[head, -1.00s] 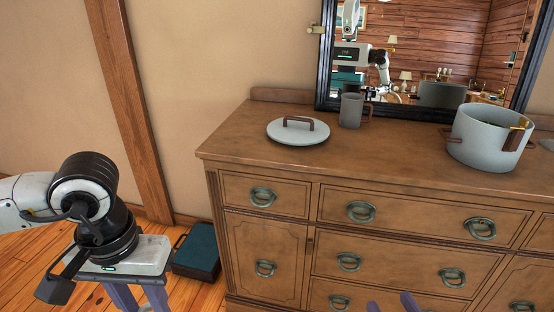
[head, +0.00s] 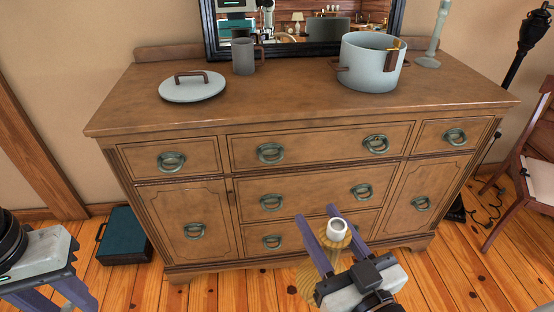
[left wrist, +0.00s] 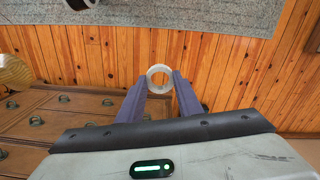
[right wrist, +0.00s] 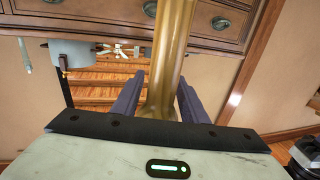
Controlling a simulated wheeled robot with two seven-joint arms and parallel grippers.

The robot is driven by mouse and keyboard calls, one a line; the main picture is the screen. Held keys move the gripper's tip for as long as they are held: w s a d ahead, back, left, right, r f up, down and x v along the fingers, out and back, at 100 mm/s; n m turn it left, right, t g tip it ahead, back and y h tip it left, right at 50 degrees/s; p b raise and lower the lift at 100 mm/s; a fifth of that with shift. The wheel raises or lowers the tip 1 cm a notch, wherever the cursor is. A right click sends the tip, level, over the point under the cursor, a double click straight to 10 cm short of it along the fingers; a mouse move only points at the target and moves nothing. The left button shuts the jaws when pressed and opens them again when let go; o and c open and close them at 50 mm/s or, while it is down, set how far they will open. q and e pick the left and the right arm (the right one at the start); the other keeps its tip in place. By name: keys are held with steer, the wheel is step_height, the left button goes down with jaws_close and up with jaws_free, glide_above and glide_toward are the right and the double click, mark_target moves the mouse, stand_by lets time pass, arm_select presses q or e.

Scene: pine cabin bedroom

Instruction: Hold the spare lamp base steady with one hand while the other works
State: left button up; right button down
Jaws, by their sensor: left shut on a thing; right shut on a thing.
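The spare lamp base (head: 307,284) is a golden, wood-like column with a wider foot and a pale ring-shaped top (head: 338,227). My right gripper (head: 317,214) is shut on it, in front of the dresser. In the right wrist view the golden column (right wrist: 171,60) stands between the fingers. My left gripper (head: 60,296) is at the lower left of the head view, its fingertips cut off. In the left wrist view it is shut on a small white ring (left wrist: 150,79). A ribbed yellowish thing (left wrist: 14,72) shows at that view's left edge; I cannot tell what it is.
The brown dresser (head: 290,110) carries a grey lid (head: 192,92), a mug (head: 243,58), a pot (head: 368,70) and a mirror. A teal case (head: 124,236) lies on the floor at left. A chair (head: 535,175) stands at right. Open floor lies between my grippers.

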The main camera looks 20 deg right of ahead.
steer(key=w+a+n+g+y, duration=0.2)
steer(key=a+n+y, duration=0.2)
steer(key=a, duration=0.3)
steer(key=w+a+r+n+g+y, duration=0.1)
steer(key=w+a+n+g+y, duration=0.1)
steer(key=a+n+y, duration=0.2)
steer(key=a+y, duration=0.3)
steer(key=a, duration=0.1)
steer(key=shift+y, duration=0.3)
steer(key=shift+a, duration=0.1)
arm_select(q)
steer(key=d+r, duration=0.5)
steer(key=d, duration=0.4)
steer(key=d+r, duration=0.5)
steer(key=d, duration=0.5)
steer(key=w+d+r, duration=0.1)
steer(key=d+r, duration=0.4)
steer(key=d, duration=0.4)
steer(key=shift+d, duration=0.15)
steer(key=shift+f, duration=2)
